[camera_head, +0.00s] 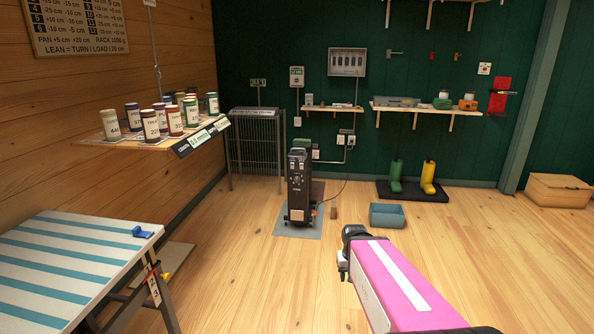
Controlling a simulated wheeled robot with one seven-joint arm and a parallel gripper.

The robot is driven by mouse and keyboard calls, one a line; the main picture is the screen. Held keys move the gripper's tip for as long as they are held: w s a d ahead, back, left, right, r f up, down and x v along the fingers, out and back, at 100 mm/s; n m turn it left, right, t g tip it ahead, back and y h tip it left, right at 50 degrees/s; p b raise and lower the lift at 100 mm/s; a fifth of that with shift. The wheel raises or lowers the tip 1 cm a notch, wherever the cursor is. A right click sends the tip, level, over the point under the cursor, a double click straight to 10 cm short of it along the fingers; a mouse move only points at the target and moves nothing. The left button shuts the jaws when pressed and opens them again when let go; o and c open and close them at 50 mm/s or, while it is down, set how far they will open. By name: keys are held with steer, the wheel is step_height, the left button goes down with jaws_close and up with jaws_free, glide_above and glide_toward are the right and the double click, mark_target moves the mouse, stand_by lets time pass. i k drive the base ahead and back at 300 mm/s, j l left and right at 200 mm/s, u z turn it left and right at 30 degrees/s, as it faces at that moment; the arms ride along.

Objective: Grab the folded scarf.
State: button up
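I cannot pick out a folded scarf with certainty. A small green item (302,143) shows at the top of the dark upright machine on the floor; it is too small to tell whether it is cloth. A red piece (499,92) hangs on the green back wall at the right, with a dark and yellow item across it; I cannot tell its material. My arm, pink with a white stripe, reaches in from the lower right. My gripper (343,266) is at its dark far end, over the floor, apart from these items. Its fingers are too unclear to read.
A striped table (65,262) with a blue clamp stands at the left, below a shelf of several jars (172,123). The dark machine (299,187) stands mid-floor, with a blue bin (387,215) to its right. Boots (428,177) and a wooden crate (558,193) are farther right.

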mark_target(297, 142)
steer(key=i+u, duration=0.1)
steer(key=i, duration=0.65)
steer(key=i+l+u, duration=0.1)
steer(key=i, duration=0.65)
steer(key=i+l, duration=0.2)
steer(key=i, duration=0.2)
steer(key=i+l, duration=0.15)
steer(key=i, duration=0.25)
